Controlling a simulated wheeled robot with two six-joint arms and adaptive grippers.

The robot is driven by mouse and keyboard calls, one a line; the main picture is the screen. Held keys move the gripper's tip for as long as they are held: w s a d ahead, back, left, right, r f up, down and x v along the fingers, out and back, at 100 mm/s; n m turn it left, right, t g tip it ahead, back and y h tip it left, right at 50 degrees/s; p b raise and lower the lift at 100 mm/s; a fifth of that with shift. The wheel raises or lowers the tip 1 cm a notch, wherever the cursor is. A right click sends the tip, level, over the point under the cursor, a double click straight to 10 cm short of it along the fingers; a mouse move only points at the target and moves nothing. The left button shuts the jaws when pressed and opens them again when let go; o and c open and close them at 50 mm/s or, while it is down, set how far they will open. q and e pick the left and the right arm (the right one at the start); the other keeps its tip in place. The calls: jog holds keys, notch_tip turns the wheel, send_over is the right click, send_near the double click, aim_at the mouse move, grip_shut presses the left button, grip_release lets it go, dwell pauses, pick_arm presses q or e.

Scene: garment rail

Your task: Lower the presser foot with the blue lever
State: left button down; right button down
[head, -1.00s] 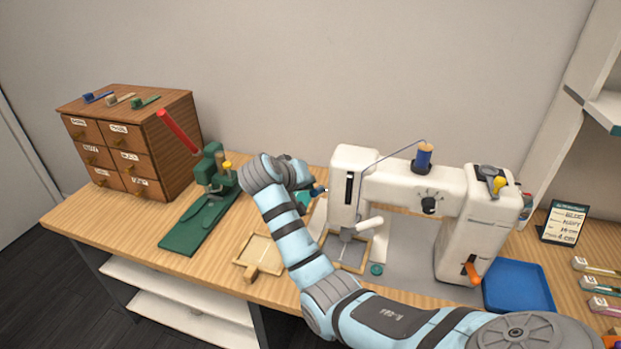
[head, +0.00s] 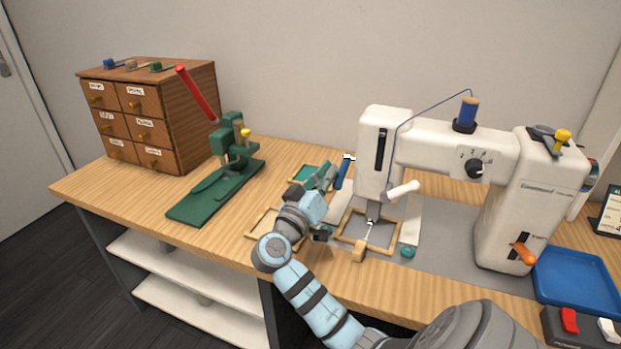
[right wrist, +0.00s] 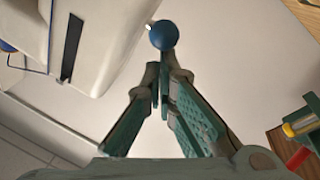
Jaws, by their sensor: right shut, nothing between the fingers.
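The white sewing machine (head: 455,150) stands on the table. Its blue lever (head: 343,173) is at the left side of the machine head, slanting beside it. Its rounded blue end (right wrist: 163,35) shows in the right wrist view just beyond my fingertips. The presser foot (head: 372,212) is under the head, above a wooden hoop (head: 340,240); I cannot tell its exact gap to the cloth. My right gripper (head: 329,174) is shut and empty, just left of the lever. In the right wrist view its fingertips (right wrist: 160,78) meet below the blue end; contact is unclear. My left gripper is not in view.
A green press (head: 215,190) with a red handle and a wooden drawer cabinet (head: 150,115) stand left. An orange lever (head: 523,253) and a blue tray (head: 575,285) are right.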

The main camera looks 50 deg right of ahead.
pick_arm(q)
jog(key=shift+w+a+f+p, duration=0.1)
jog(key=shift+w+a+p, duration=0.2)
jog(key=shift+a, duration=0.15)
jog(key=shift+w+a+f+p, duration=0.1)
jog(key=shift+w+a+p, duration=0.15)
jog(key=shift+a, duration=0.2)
pick_arm(e)
jog(key=w+v, duration=0.2)
jog(key=v, duration=0.9)
jog(key=shift+a+r, duration=0.3)
jog(key=shift+a, duration=0.2)
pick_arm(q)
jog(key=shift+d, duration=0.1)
